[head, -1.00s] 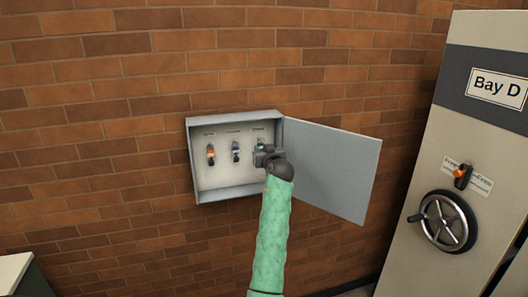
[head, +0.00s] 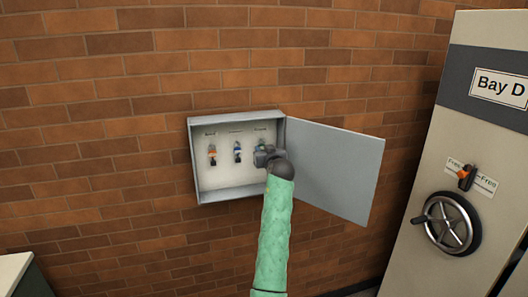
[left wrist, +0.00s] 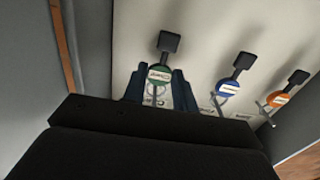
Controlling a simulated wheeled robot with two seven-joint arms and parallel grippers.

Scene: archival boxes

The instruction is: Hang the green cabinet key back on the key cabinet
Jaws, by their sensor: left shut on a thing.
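The open grey key cabinet (head: 225,186) hangs on the brick wall. My left gripper (head: 262,153) is inside it at the right-hand hook. In the left wrist view, the green key tag (left wrist: 158,75) sits between the fingers of my left gripper (left wrist: 158,88), which is shut on the green key. The tag is just below a dark hook (left wrist: 169,42); I cannot tell whether its ring is around the hook. The blue-tagged key (head: 238,150) and the orange-tagged key (head: 212,153) hang on the other hooks. My right gripper is not in view.
The cabinet door (head: 335,168) stands open to the right, close to my left arm. A Bay D shelving unit (head: 475,130) with a handwheel (head: 452,223) stands farther right. A pale surface (head: 14,270) shows at the lower left. The space left of the cabinet is clear.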

